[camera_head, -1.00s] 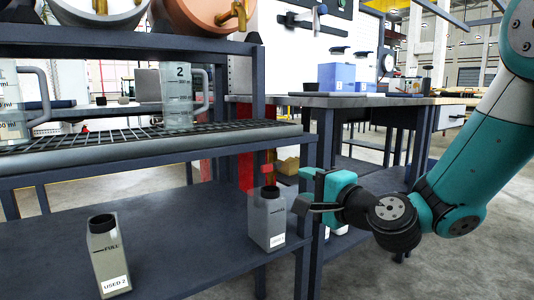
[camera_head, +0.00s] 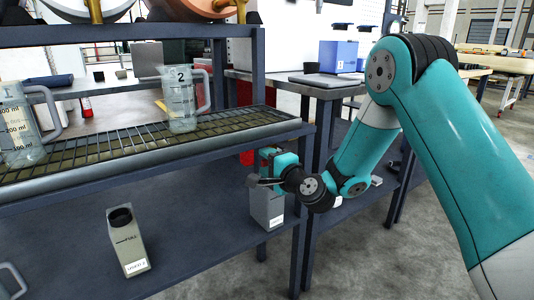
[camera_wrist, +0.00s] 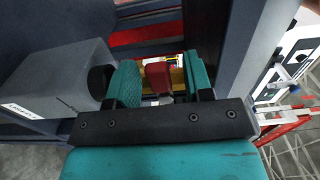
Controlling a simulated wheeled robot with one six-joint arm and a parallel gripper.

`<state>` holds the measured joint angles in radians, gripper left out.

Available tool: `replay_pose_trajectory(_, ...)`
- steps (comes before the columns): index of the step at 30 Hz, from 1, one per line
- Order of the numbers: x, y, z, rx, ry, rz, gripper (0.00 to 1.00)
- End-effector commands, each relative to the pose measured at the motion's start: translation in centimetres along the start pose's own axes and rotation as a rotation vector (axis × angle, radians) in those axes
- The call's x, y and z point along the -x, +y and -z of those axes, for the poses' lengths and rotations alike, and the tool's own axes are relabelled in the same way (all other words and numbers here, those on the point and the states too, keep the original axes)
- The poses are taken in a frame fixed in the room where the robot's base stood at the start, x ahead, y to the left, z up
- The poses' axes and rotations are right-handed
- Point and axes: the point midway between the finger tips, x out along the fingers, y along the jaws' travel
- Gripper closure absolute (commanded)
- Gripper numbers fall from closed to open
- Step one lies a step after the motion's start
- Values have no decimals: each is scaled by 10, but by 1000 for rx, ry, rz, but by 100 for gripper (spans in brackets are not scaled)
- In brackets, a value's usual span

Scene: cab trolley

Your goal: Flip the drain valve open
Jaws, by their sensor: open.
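The drain valve appears to be the red handle (camera_wrist: 158,76) in the wrist view, just past the cap of a grey bottle (camera_wrist: 60,80). Its metal stem shows below it. My gripper (camera_wrist: 162,82) is open, with one teal finger on each side of the red handle. I cannot tell whether the fingers touch it. In the head view my gripper (camera_head: 266,170) is under the front right corner of the wire-topped tray (camera_head: 180,165), above the grey bottle (camera_head: 266,207). The valve is hidden there behind my gripper.
Another grey bottle (camera_head: 127,240) stands on the lower shelf (camera_head: 190,235). Clear jugs, one marked 2 (camera_head: 181,100), stand on the wire grid. A dark shelf post (camera_head: 300,220) is close beside my gripper. A workbench with a blue box (camera_head: 338,57) stands behind.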

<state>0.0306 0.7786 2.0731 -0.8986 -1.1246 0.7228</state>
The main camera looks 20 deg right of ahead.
Motion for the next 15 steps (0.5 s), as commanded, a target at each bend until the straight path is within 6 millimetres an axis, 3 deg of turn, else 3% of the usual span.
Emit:
replay_pose_trajectory(9, -2, 1, 0, 0, 0, 0, 53)
replay_pose_trajectory(11, -2, 1, 0, 0, 0, 0, 65)
replay_pose_trajectory(15, -2, 1, 0, 0, 0, 0, 97)
